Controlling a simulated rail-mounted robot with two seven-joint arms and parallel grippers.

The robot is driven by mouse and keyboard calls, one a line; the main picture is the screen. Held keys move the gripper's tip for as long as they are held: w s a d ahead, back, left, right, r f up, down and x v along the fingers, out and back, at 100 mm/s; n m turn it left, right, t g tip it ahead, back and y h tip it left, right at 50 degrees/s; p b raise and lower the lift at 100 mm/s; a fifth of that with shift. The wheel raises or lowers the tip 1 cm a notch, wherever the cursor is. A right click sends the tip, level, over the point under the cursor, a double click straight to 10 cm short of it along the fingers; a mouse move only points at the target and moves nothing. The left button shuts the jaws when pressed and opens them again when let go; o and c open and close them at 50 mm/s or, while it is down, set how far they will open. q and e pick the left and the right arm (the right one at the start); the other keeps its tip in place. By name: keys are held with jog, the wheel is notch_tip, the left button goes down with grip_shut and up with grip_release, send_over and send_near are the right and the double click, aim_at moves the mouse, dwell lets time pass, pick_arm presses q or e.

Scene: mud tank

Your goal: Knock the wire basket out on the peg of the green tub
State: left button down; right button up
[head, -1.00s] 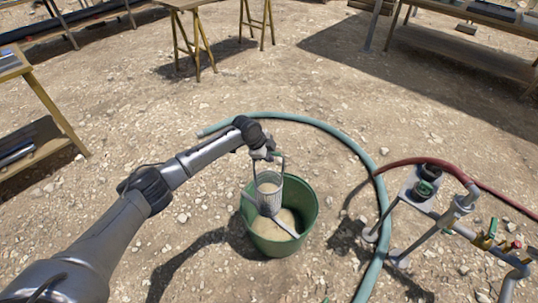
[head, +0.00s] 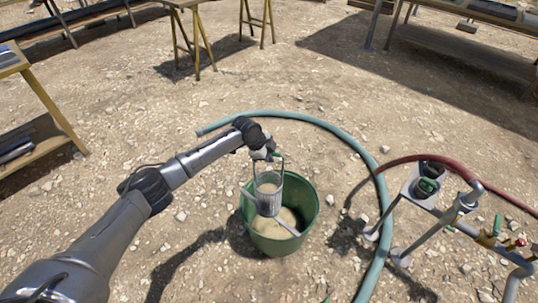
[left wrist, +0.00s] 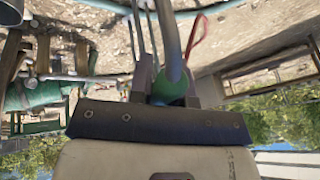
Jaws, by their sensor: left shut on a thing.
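The wire basket (head: 268,196) is a grey mesh cylinder with a tall handle, over the left part of the green tub (head: 280,248). My left gripper (head: 265,156) is shut on the top of the handle, which also shows in the left wrist view (left wrist: 171,50). Something pale shows inside the basket. The tub stands on the ground and holds tan, muddy-looking matter. A grey bar (head: 288,228), perhaps the peg, shows inside the tub beside the basket's lower end. I cannot tell whether they touch. My right gripper is not in view.
A teal hose (head: 340,135) curves behind and to the right of the tub. A pipe stand (head: 430,200) with a red hose (head: 415,161) stands at the right. Wooden tables stand at the left and back.

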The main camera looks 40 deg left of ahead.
pick_arm(q)
notch_tip(320, 180, down, 2)
jog(key=shift+f+b, duration=0.1)
jog(key=shift+b, duration=0.35)
dwell(0.8)
notch_tip(320, 180, up, 5)
jog(key=p, duration=0.4)
jog(key=shift+p, duration=0.3)
notch_tip(320, 180, up, 4)
jog(key=p, duration=0.4)
